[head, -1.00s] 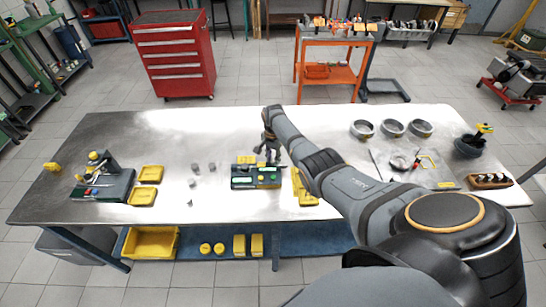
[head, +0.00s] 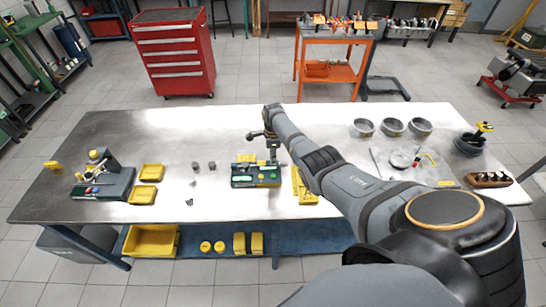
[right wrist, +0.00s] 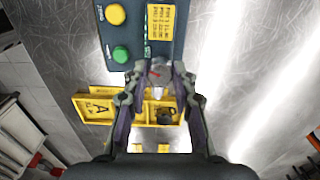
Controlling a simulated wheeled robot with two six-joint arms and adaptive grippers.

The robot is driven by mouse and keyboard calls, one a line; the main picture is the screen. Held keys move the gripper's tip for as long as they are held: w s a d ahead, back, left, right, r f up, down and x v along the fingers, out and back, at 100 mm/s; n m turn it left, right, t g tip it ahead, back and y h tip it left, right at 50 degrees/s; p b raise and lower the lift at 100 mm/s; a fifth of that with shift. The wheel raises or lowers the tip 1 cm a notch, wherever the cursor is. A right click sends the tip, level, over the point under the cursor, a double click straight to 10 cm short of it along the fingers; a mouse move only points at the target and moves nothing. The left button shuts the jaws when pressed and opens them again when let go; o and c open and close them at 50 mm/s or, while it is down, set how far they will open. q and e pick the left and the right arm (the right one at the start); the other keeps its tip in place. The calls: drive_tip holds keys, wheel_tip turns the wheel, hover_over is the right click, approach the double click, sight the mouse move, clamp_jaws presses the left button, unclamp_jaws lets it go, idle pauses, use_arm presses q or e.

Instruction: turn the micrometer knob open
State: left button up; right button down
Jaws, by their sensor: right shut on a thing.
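The knob (right wrist: 157,75), a small grey round part with a red mark, sits between the fingertips of my right gripper (right wrist: 160,72) in the right wrist view. The gripper is shut on it, and its fingers hide the knob's sides. My left gripper is not in view.
A yellow tray marked A (right wrist: 100,106) lies just beside the unit, below the fingers in the right wrist view. Yellow trays (head: 152,172) and a second fixture (head: 117,187) stand at the left. Several metal rings (head: 363,127) lie at the right. The table's back left is clear.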

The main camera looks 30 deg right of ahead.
drive_tip(key=shift+m, duration=0.5)
drive_tip(key=c, duration=1.1)
unclamp_jaws()
drive_tip(key=shift+o, duration=0.2)
drive_tip(key=shift+r, duration=0.1)
wheel_tip(320, 180, up, 12)
